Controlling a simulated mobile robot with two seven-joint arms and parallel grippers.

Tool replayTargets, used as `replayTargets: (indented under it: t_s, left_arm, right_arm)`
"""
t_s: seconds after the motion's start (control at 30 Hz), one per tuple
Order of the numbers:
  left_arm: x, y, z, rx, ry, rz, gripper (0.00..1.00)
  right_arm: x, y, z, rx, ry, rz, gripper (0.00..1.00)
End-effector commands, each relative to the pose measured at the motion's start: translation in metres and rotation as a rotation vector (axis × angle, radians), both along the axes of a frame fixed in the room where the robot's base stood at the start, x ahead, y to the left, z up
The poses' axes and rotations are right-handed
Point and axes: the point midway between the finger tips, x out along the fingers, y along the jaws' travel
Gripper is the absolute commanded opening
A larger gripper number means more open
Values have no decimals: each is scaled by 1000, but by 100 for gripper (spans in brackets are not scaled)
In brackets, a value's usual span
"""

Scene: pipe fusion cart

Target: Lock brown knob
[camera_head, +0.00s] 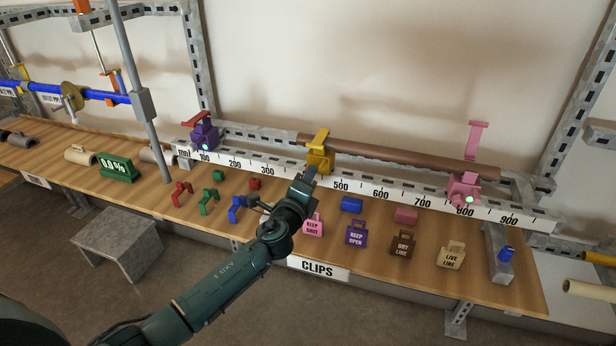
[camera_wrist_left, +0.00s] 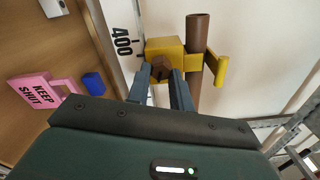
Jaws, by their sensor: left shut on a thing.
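The brown knob (camera_wrist_left: 161,66) sits on the front of a yellow clamp (camera_wrist_left: 190,48), as the left wrist view shows. My left gripper (camera_wrist_left: 161,80) is shut on the knob, one finger on each side. In the head view the yellow clamp (camera_head: 319,158) sits on the brown pipe (camera_head: 400,153) just above the ruler. My left gripper (camera_head: 309,172) reaches it from below and hides the knob there. My right gripper is not in view.
The long white ruler (camera_head: 386,196) runs behind the wooden table (camera_head: 330,262). A purple clamp (camera_head: 204,136) and a pink clamp (camera_head: 464,187) stand on either side. Tags such as the pink KEEP SHUT tag (camera_head: 313,226) and coloured clips lie below my gripper.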

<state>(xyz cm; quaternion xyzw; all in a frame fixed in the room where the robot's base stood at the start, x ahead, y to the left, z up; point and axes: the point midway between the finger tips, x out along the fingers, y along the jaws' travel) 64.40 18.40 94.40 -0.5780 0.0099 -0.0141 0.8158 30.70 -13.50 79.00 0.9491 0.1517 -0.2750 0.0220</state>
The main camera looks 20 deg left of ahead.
Motion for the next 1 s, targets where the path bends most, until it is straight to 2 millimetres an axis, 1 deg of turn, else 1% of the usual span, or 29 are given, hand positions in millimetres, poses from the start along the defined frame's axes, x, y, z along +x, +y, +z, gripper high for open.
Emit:
replayTargets:
  t_s: [0.23,0.53,0.7,1.0]
  left_arm:
    - [0,1,0,237,-7,2,0]
    - [0,1,-1,523,-16,1,0]
    - [0,2,-1,683,-22,1,0]
    - [0,3,-1,939,-30,1,0]
  right_arm:
    - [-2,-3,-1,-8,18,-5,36]
    - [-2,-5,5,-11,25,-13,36]
    - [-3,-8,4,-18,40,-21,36]
    - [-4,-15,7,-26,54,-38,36]
